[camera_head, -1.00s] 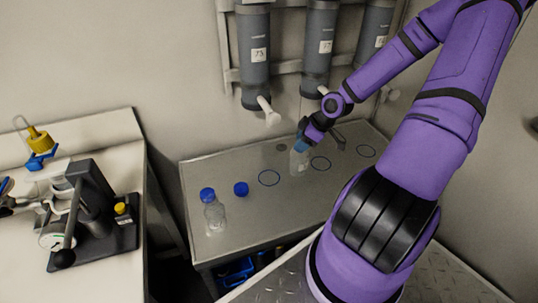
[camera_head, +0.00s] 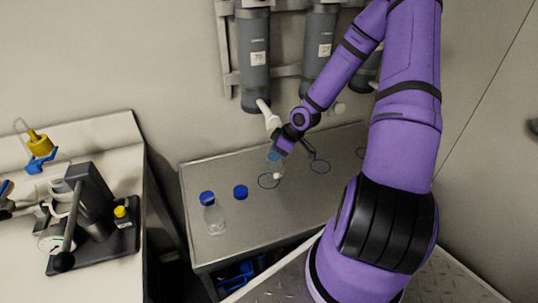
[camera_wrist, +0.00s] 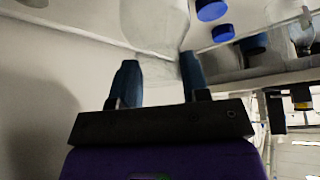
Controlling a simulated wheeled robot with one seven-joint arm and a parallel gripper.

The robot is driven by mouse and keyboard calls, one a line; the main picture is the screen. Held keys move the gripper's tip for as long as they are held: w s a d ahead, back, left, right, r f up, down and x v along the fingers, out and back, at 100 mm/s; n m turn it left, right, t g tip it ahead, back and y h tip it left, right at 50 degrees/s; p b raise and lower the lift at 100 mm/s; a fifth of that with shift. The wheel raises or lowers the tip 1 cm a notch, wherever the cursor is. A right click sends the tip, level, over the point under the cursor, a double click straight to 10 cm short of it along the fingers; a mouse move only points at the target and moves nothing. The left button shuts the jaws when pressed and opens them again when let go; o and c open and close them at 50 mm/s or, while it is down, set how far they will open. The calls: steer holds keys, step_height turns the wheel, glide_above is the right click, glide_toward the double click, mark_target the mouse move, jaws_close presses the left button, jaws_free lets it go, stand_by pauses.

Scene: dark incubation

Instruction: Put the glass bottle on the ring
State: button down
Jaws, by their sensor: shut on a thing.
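My gripper (camera_head: 277,154) is shut on a clear glass bottle (camera_head: 276,171), seen small and partly covered by the fingers. The wrist view shows the clear bottle (camera_wrist: 158,28) between the two blue fingers (camera_wrist: 160,78). The bottle is at the left dark ring (camera_head: 262,186) on the metal table (camera_head: 250,230), overlapping the ring's right part. I cannot tell whether its base touches the table. Two more rings, a middle one (camera_head: 320,167) and a right one (camera_head: 360,153), lie to the right.
A second clear bottle (camera_head: 215,218) with a blue cap stands at the front left. A loose blue cap (camera_head: 240,192) lies beside it. Grey dispensers with white spouts, such as this one (camera_head: 256,60), hang above the table's back. The table's front is clear.

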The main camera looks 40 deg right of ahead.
steer(key=shift+w+a+f, duration=0.75)
steer(key=shift+w+f, duration=0.15)
steer(key=shift+f, duration=0.05)
steer(key=c, duration=0.6)
jaws_free()
steer(key=shift+f, duration=0.15)
